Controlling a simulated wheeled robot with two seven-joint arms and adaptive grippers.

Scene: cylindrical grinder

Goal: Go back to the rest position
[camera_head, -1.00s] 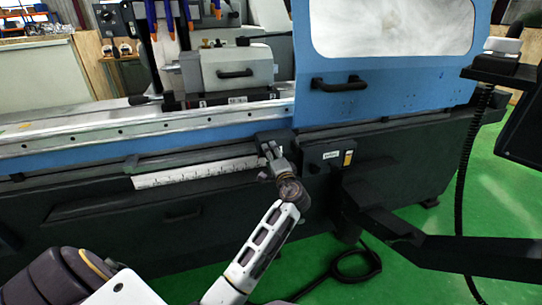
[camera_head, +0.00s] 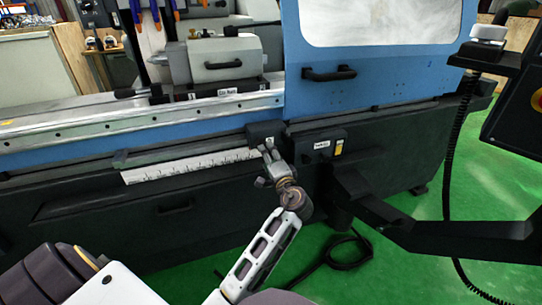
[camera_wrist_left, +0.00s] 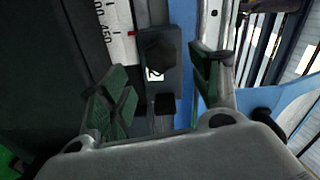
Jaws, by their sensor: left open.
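My left gripper (camera_head: 271,157) is in front of the dark lower front of the grinder (camera_head: 420,135), just below a small black block (camera_head: 262,132) at the right end of a white scale strip (camera_head: 190,167). In the left wrist view the left gripper (camera_wrist_left: 160,85) has its two green-padded fingers spread wide. The black block (camera_wrist_left: 160,55) shows between and beyond them, with nothing held. The scale (camera_wrist_left: 118,35) runs beside it. My right gripper is not in view.
A black labelled box (camera_head: 320,146) sits right of my left gripper. A dark support arm (camera_head: 400,225) juts out at the right, under a control panel (camera_head: 520,115). A blue door with a handle (camera_head: 328,73) is above.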

